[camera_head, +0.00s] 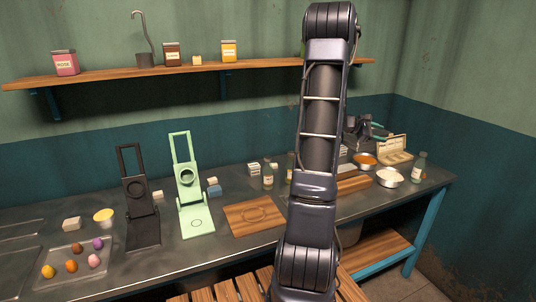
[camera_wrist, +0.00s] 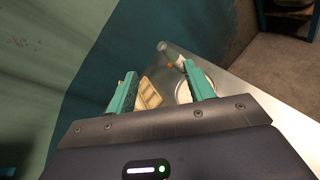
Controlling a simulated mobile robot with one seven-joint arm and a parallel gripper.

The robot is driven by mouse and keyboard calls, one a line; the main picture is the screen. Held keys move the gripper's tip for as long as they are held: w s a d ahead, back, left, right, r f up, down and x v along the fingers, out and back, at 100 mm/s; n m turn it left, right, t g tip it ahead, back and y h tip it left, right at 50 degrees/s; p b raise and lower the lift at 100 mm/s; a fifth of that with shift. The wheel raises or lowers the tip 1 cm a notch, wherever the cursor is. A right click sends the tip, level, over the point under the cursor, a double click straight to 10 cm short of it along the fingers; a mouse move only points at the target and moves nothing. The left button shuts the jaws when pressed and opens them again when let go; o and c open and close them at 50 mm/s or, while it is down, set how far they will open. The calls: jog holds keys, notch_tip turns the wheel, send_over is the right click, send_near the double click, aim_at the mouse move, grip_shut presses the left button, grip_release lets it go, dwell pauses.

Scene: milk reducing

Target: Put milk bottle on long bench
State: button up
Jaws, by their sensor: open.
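A glass bottle with a pale label (camera_head: 419,168) stands at the right end of the metal worktop (camera_head: 120,262). I take it as the milk bottle. In the wrist view the bottle (camera_wrist: 170,50) shows beyond my fingertips, near the right finger. My gripper (camera_head: 380,132) is above the back right of the worktop, left of the bottle and apart from it. Its teal fingers (camera_wrist: 159,72) are open with nothing held. Slatted wood (camera_head: 235,290), perhaps the long bench, shows at the bottom, partly hidden by my arm.
A bowl of white contents (camera_head: 389,177) stands close left of the bottle. A bowl of orange contents (camera_head: 364,161) and an open box (camera_head: 393,150) are behind it. Other bottles (camera_head: 268,178) stand mid-worktop. A wooden lower shelf (camera_head: 375,254) is under the right end.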

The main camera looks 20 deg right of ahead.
jog(key=s+a+r+m+t+y, duration=0.1)
jog(key=a+r+m+t+y, duration=0.15)
jog(key=a, duration=1.25)
jog(key=s+a+r+m+t+y, duration=0.1)
jog(key=a+r+m+t+y, duration=0.2)
jog(key=a, duration=1.2)
jog(key=s+a+t+y, duration=0.1)
jog(key=s+a+y, duration=0.1)
jog(key=a, duration=0.7)
jog(key=s+a+r+m+t+y, duration=0.1)
jog(key=s+a+y, duration=0.2)
jog(key=a, duration=0.6)
jog(key=s+a+m+t+y, duration=0.1)
jog(key=s+a+t+y, duration=0.1)
jog(key=s+a, duration=0.3)
jog(key=a+y, duration=0.1)
jog(key=a, duration=0.3)
jog(key=shift+s+a+r, duration=0.25)
jog(key=shift+a+r, duration=0.05)
